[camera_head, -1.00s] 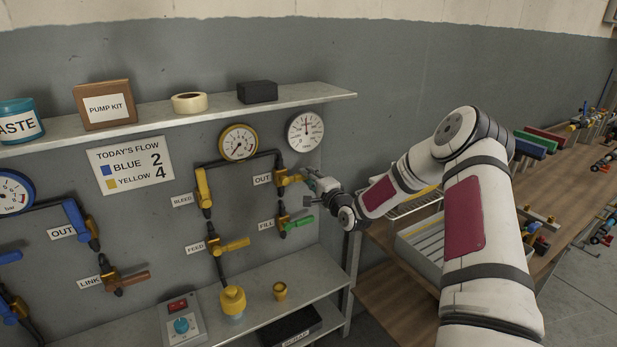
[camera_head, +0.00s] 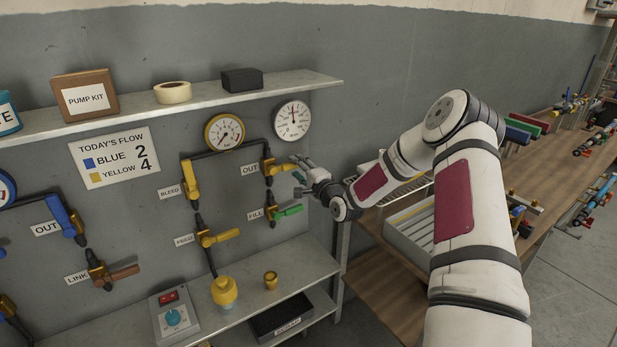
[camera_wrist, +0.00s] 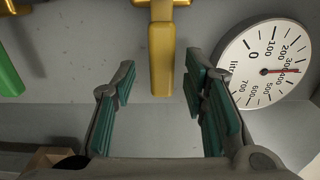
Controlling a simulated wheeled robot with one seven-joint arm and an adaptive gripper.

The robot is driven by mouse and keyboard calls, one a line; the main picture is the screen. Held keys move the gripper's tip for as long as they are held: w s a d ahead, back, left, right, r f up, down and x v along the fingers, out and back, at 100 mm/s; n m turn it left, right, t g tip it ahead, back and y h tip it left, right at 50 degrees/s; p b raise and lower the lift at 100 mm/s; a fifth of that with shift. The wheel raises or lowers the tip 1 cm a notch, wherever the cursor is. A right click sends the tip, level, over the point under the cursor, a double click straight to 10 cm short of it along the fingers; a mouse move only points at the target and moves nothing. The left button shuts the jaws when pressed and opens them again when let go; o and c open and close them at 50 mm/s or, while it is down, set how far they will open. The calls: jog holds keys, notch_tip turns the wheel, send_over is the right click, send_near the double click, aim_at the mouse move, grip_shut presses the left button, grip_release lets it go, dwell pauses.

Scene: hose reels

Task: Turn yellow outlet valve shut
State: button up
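The yellow OUT valve (camera_head: 268,167) is on the grey wall panel, with its yellow handle sticking out to the right in the head view. In the wrist view the handle (camera_wrist: 162,62) comes down from the top, and its free end lies between my two fingers. My gripper (camera_head: 300,178) is just right of the valve; in the wrist view my gripper (camera_wrist: 159,75) is open, with visible gaps on both sides of the handle. I see no contact. The OUT label (camera_head: 250,169) is left of the valve.
The green FILL handle (camera_head: 289,210) is just below, also at the wrist view's left edge (camera_wrist: 8,75). A white dial (camera_head: 292,120) is above right, close to my right finger in the wrist view (camera_wrist: 265,65). The yellow BLEED (camera_head: 193,182) and FEED (camera_head: 228,235) handles are left.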

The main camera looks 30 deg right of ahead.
jog(key=s, duration=1)
jog(key=shift+s+d, duration=0.35)
jog(key=shift+a, duration=0.1)
jog(key=s+a+r+n+g+h, duration=0.3)
jog(key=s+a+r+n+g, duration=0.65)
jog(key=r+n, duration=0.3)
jog(key=s+a+r+n+g, duration=0.1)
jog(key=s+a+r, duration=0.1)
jog(key=s, duration=0.7)
jog(key=s+a+r+n+g+y, duration=0.1)
jog(key=s+a+r+n, duration=0.1)
jog(key=s+a, duration=0.3)
jog(key=s+a+r+n+g+y, duration=0.1)
jog(key=s+a+r+n, duration=0.1)
jog(key=s, duration=1.1)
jog(key=shift+a+r, duration=0.7)
jog(key=shift+a, duration=0.2)
